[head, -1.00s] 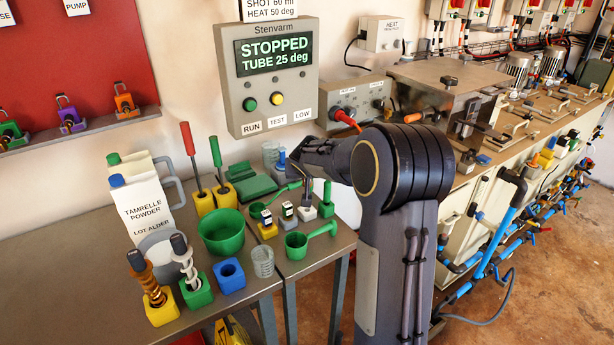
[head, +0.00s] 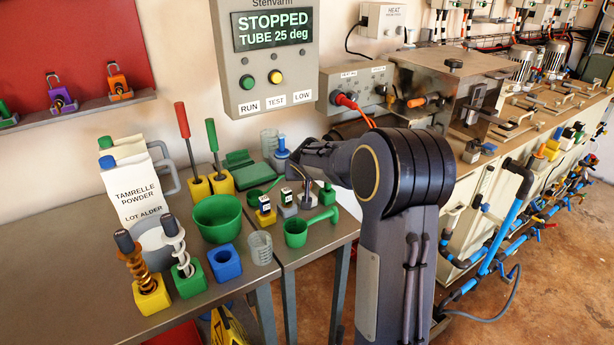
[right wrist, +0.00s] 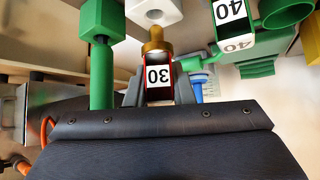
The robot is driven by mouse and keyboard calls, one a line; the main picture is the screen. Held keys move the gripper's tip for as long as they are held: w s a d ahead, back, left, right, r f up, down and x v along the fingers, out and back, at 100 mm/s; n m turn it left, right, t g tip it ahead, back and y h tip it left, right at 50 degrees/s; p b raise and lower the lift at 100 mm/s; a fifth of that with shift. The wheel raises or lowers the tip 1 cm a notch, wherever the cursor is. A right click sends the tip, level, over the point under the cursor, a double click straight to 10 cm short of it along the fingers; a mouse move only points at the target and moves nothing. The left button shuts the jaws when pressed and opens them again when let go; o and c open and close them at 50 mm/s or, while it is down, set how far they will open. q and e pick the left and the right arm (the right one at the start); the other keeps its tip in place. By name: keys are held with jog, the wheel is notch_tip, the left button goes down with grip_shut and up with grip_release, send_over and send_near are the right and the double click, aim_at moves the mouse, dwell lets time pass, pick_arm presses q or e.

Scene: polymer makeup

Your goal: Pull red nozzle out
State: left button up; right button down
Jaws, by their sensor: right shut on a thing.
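In the right wrist view, a nozzle (right wrist: 157,72) with red edges, a white "30" label and a brass tip sits between the fingers of my right gripper (right wrist: 157,88), which is shut on it. The brass tip points at a white holder block (right wrist: 138,9) whose dark hole shows; the tip looks clear of the hole, but the depth is hard to judge. In the head view my right gripper (head: 304,178) is over the small holders at the table's right end, and it largely hides the nozzle. My left gripper is not in view.
A nozzle labelled "40" (right wrist: 233,25) is close to the right in the wrist view, and a green post (right wrist: 101,70) is close to the left. A green scoop (head: 297,234), green bowl (head: 217,222) and yellow holder (head: 266,216) stand near the gripper.

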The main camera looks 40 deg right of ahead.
dwell(0.4)
jog(key=shift+b, duration=0.35)
jog(key=shift+b, duration=0.6)
dwell(1.0)
jog(key=shift+f+b, duration=1.7)
jog(key=shift+b, duration=0.3)
jog(key=c, duration=1.2)
grip_release()
jog(key=shift+o, duration=0.2)
jog(key=shift+r, duration=0.15)
jog(key=v, duration=0.7)
jog(key=shift+s+a, duration=0.2)
jog(key=shift+s, duration=0.05)
jog(key=shift+r, duration=0.2)
